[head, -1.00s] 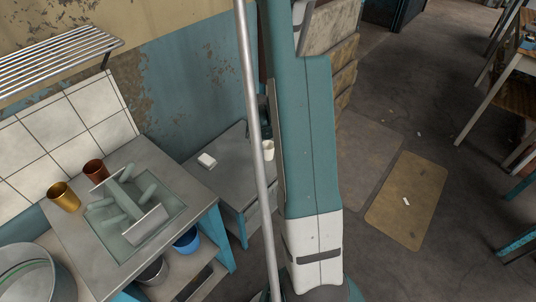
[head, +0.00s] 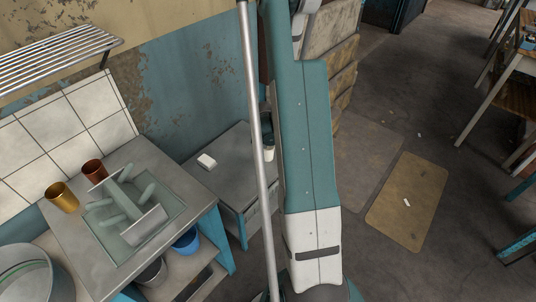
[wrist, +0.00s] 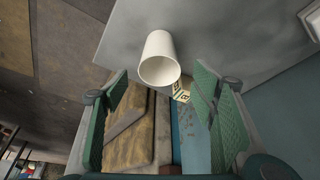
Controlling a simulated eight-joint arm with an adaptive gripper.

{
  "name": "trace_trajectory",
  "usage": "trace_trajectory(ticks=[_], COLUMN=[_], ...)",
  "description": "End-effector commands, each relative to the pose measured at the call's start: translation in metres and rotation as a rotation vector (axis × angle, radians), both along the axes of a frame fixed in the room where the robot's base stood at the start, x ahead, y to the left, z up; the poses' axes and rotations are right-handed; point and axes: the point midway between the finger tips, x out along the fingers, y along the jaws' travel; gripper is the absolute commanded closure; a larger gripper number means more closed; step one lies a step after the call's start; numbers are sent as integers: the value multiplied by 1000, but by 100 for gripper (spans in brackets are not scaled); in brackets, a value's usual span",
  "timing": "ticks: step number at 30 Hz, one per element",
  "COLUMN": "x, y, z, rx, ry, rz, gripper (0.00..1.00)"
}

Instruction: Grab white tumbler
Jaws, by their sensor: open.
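The white tumbler (wrist: 157,62) shows in the wrist view on the grey table top, its open rim facing the camera. My gripper (wrist: 162,100) is open, with green padded fingers left and right. The tumbler lies beyond the fingertips, between their lines, and does not appear touched. In the head view only a sliver of the tumbler (head: 268,155) shows between the metal pole and my arm. My gripper is mostly hidden there behind my arm.
The small grey table (head: 228,180) also holds a white block (head: 206,162). A workbench at left bears a gold cup (head: 62,197), a copper cup (head: 95,171) and a sink-like tray (head: 165,220). A blue bucket (head: 187,240) sits below.

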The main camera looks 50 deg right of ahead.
Motion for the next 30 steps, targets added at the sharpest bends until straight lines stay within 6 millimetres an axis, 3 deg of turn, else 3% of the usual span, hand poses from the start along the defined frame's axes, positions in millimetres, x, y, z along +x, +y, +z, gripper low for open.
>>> trace_trajectory(ticks=[17,30], x=[2,10], y=[-4,-18], z=[-11,-51], rx=[0,0], ry=[0,0], rz=[0,0], gripper=[43,43])
